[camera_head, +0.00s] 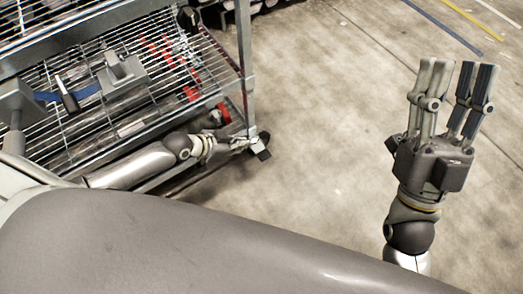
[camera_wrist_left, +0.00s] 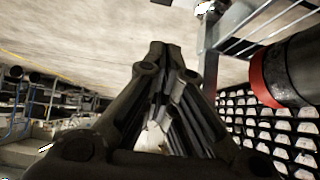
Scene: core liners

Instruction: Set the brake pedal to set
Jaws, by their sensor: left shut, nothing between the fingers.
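The wire-shelf cart (camera_head: 246,60) stands at the left of the head view. At the foot of its near corner post is a small dark part (camera_head: 262,149); I cannot tell whether it is the brake pedal or what setting it has. My left gripper (camera_head: 243,143) is low beside this corner, very near the dark part; contact is unclear. In the left wrist view its fingers (camera_wrist_left: 166,50) are shut together and empty. My right gripper (camera_head: 452,75) is raised at the right over bare floor, its fingers apart and empty.
A red round part (camera_head: 222,113) shows under the cart's edge. Grey and blue items (camera_head: 122,71) lie on the wire shelf. A dark cylinder with a red ring (camera_wrist_left: 265,80) is right of my left fingers. The concrete floor (camera_head: 320,110) is clear between the arms.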

